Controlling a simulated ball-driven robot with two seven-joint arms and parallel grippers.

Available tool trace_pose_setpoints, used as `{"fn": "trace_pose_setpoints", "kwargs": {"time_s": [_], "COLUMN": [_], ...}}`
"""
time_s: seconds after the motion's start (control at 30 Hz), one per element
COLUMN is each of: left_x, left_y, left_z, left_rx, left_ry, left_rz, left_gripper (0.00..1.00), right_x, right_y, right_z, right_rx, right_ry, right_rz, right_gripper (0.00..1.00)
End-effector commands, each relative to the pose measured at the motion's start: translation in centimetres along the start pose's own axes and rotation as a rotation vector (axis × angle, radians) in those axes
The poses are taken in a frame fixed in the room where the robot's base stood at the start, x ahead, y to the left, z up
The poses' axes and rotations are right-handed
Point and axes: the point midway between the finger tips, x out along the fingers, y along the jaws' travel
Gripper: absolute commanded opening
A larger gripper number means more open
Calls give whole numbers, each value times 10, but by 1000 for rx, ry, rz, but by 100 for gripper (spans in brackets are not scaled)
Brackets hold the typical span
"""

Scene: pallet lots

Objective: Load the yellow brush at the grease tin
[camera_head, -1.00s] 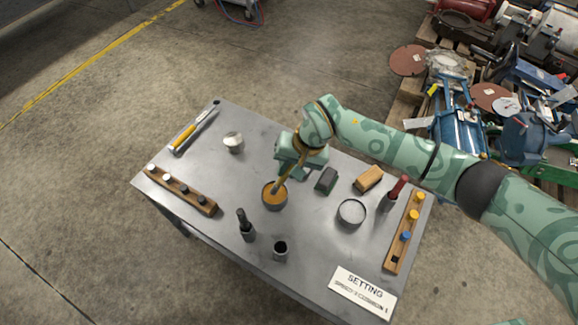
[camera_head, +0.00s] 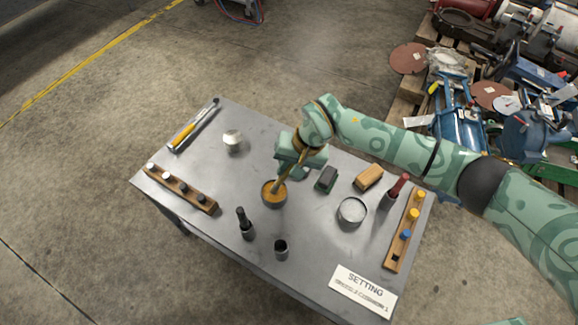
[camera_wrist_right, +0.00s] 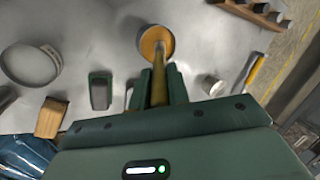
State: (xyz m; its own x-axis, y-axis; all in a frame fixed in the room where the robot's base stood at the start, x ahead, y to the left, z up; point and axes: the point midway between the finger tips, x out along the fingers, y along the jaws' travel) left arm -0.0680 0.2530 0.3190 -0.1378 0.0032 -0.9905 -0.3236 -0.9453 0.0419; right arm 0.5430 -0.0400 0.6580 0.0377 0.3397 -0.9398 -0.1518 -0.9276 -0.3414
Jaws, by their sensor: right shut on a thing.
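My right gripper (camera_head: 292,170) is shut on the yellow brush (camera_head: 283,180), above the middle of the table. The brush slants down, and its lower end is inside the rim of the grease tin (camera_head: 274,204). The tin is a small grey round can with amber grease (camera_head: 269,190) in it. In the right wrist view the brush handle (camera_wrist_right: 158,88) runs between the fingers (camera_wrist_right: 160,78) towards the tin (camera_wrist_right: 156,42). The brush's bristles are hidden or too small to make out. My left gripper is not in view.
A dark green block (camera_head: 326,178), a wooden block (camera_head: 369,177) and a round dish (camera_head: 352,211) lie right of the tin. Peg racks (camera_head: 181,190) (camera_head: 404,236) line both sides. A yellow-handled tool (camera_head: 186,131) lies back left.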

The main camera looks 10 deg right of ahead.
Motion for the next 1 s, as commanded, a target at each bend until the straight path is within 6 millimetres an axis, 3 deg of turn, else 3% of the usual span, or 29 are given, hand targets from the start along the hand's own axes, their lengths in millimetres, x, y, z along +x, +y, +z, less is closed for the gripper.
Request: {"fn": "trace_pose_setpoints", "kwargs": {"time_s": [0.43,1.0], "left_x": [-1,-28], "left_y": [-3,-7], "left_z": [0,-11], "left_rx": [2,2], "left_ry": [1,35], "left_rz": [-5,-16], "left_gripper": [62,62], "right_x": [-1,-54], "right_y": [1,-19], "right_z": [0,1], "right_rx": [0,-1], "right_ry": [0,3], "right_rz": [3,1], "right_gripper": [0,0]}}
